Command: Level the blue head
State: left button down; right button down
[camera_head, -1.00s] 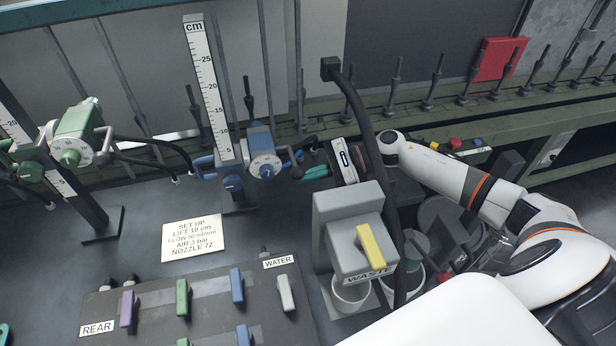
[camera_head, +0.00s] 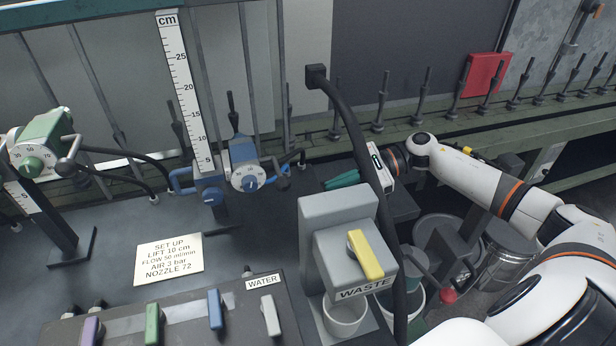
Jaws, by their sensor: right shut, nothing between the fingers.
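The blue head (camera_head: 242,152) sits on a stand beside an upright cm scale (camera_head: 186,95). A blue clamp (camera_head: 211,196) is on the stand at the scale's foot. My right gripper (camera_head: 328,185), with green fingers, is shut and empty to the right of the head, apart from it. My left gripper is not in view.
A grey WASTE box (camera_head: 338,212) with a yellow lever (camera_head: 366,255) and a black hose (camera_head: 345,110) stand in front of my right gripper. A green head (camera_head: 40,145) is at the left. A set-up card (camera_head: 169,259) and a lever panel (camera_head: 185,300) lie in front.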

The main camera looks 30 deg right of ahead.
aim_at(245, 160)
jog(key=k, duration=1.45)
